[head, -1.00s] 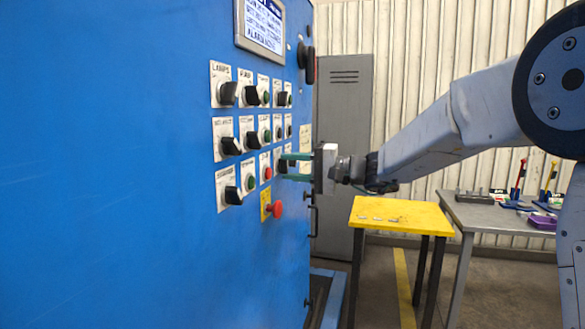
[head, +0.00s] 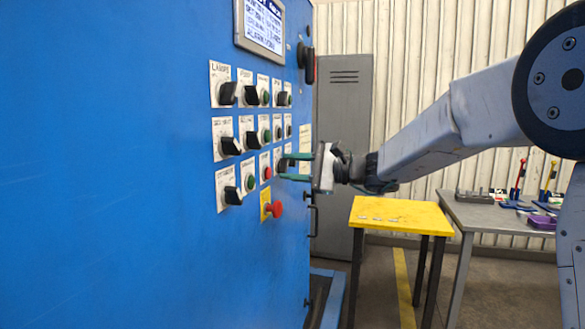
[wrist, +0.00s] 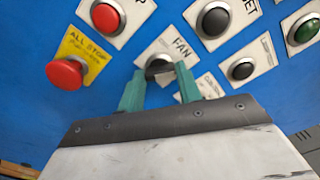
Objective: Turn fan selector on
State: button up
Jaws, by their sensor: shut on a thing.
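The fan selector (wrist: 157,69) is a dark knob on a white plate marked FAN, seen in the wrist view. My gripper (wrist: 158,78) has its two green fingers around the knob and is shut on it. In the head view my gripper (head: 284,166) reaches the blue panel (head: 120,160) from the right, at the lower right of the rows of controls. There its fingers hide most of the knob. In the wrist view the picture is tilted, and the knob's exact pointing is hard to read.
A red ALL STOP button (wrist: 65,73) on a yellow plate sits left of the fan selector. Another red button (wrist: 108,16) and black buttons (wrist: 213,20) are close by. A yellow table (head: 400,215) and a grey table (head: 480,212) stand to the right.

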dwell(0.4)
jog(key=o, duration=1)
jog(key=v, duration=0.7)
jog(key=shift+s+d, duration=0.1)
jog(key=shift+d, duration=0.25)
